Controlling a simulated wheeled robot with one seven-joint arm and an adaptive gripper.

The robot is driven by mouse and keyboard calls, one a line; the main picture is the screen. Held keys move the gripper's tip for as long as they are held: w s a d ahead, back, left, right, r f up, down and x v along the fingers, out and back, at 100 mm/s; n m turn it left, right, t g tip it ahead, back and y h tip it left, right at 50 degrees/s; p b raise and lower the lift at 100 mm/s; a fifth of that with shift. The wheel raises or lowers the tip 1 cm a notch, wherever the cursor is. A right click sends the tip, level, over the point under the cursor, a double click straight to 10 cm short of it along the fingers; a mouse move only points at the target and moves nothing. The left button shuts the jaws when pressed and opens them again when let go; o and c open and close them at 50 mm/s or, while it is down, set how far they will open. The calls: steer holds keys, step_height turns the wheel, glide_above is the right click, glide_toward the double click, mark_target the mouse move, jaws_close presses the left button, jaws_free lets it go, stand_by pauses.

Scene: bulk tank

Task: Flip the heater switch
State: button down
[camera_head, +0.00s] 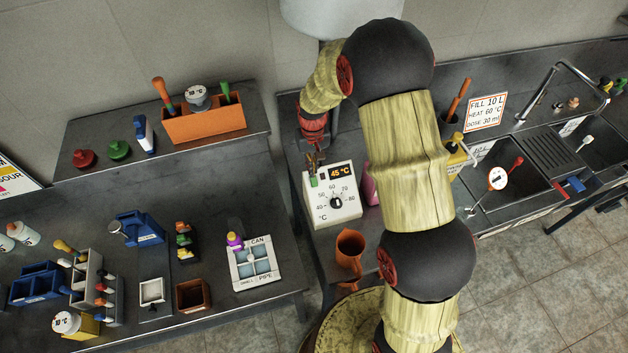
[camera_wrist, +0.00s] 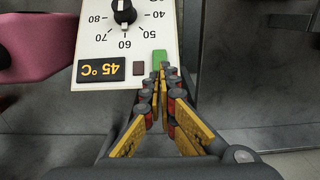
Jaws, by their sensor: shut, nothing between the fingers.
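The heater control box (camera_head: 345,209) is white, with a dial (camera_head: 336,202), a lit display (camera_head: 342,173) reading 45 °C and a green switch (camera_head: 313,182) at its upper left corner. In the wrist view the box appears upside down, with the dial (camera_wrist: 124,12) pointing near 60 and the green switch (camera_wrist: 159,57) at its near edge. A small dark square (camera_wrist: 138,69) sits between display and switch. My gripper (camera_wrist: 162,70) is shut and empty, its tips right at the green switch; I cannot tell whether they touch it. The head view shows my gripper (camera_head: 314,158) above the switch.
An orange jug (camera_head: 349,250) stands in front of the box. A pink object (camera_wrist: 40,38) is beside the box. My arm hides part of the counter.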

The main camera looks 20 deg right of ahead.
steer(key=shift+f+b, duration=0.6)
steer(key=shift+f, duration=0.4)
stand_by(0.7)
steer(key=shift+r+p, duration=1.95)
steer(key=shift+r, duration=1.6)
steer(key=shift+s, duration=0.1)
steer(key=s+r+t+b, duration=0.2)
steer(key=s+b, duration=0.4)
steer(key=s, duration=0.3)
steer(key=s+r+t+b, duration=0.1)
steer(key=s+r+b, duration=0.3)
steer(key=s, duration=0.6)
steer(key=s+r+t+b, duration=0.2)
steer(key=s+r+b, duration=0.1)
steer(key=s+b, duration=0.5)
steer(key=shift+s+r+t+b, duration=0.3)
steer(key=shift+s+r+b, duration=0.1)
steer(key=shift+s, duration=0.8)
